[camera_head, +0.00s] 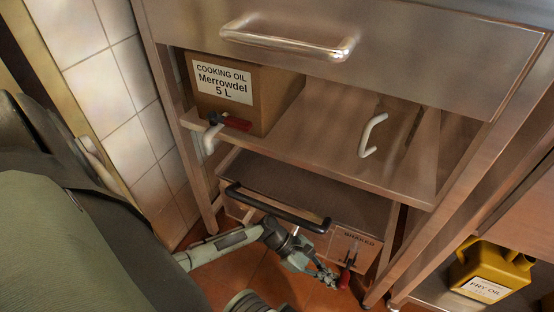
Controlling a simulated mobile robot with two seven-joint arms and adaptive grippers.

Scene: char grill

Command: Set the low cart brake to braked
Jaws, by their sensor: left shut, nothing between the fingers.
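The low cart (300,182) stands under the steel counter, with a dark top and a black push bar (275,208) across its front. A plate on its front right reads "BRAKED" (360,238). My right gripper is not in view.
A cooking oil carton (238,95) sits on the shelf above, near a red-handled lever (232,121). A white handle (373,134) stands on that shelf. A counter drawer handle (287,40) juts out above. A yellow fry oil jug (490,268) stands at right. The tiled wall (125,90) closes the left.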

